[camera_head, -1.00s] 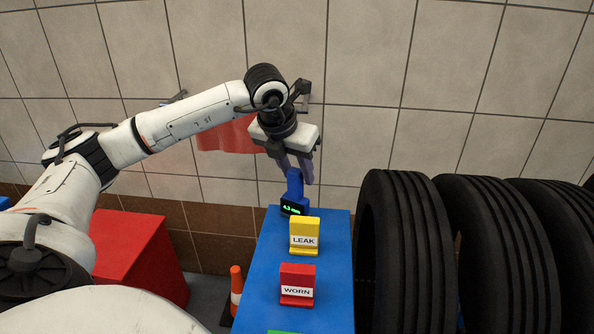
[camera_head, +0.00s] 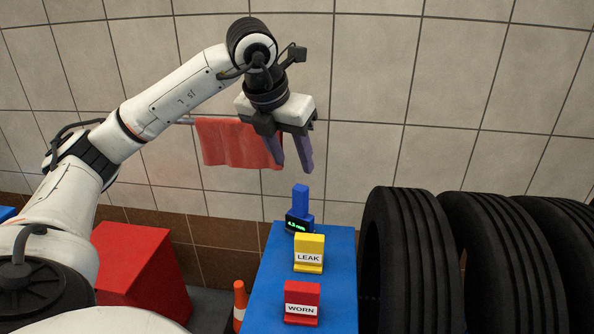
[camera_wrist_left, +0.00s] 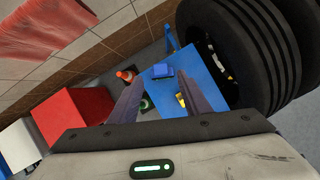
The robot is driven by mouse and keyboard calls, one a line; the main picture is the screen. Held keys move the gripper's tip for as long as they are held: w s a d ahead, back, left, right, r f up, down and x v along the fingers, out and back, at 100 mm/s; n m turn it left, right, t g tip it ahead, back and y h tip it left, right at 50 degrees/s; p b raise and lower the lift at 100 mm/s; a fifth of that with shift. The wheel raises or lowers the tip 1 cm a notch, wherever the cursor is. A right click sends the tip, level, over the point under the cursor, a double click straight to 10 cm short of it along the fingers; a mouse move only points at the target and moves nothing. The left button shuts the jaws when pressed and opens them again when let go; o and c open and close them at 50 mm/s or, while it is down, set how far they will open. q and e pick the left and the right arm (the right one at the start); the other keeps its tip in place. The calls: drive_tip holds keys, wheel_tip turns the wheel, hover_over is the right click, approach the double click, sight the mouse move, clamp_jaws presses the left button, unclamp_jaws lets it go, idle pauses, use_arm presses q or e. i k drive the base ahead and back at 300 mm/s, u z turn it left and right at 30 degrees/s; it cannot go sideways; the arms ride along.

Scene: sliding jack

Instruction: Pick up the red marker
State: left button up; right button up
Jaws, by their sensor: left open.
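The red marker, labelled WORN (camera_head: 301,303), stands upright on the blue bench top (camera_head: 262,310), nearest me in the head view. It cannot be made out in the left wrist view. The yellow marker, labelled LEAK (camera_head: 309,252), stands behind it, and its yellow also shows in the left wrist view (camera_wrist_left: 181,99). My left gripper (camera_head: 292,168) is open and empty, fingers pointing down, in the air above the far end of the bench. It is above and beyond the red marker, not touching it. My right gripper is not in view.
A blue gauge with a green display (camera_head: 300,213) stands behind the yellow marker. Large black tyres (camera_head: 408,260) stand right beside the bench. An orange cone (camera_head: 240,300) and a red box (camera_head: 140,270) are to the left. A red cloth (camera_head: 235,143) hangs at the wall.

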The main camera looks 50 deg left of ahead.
sight(302, 299)
drive_tip(key=u, duration=1.3)
drive_tip(key=k, duration=0.5)
drive_tip(key=u, duration=0.05)
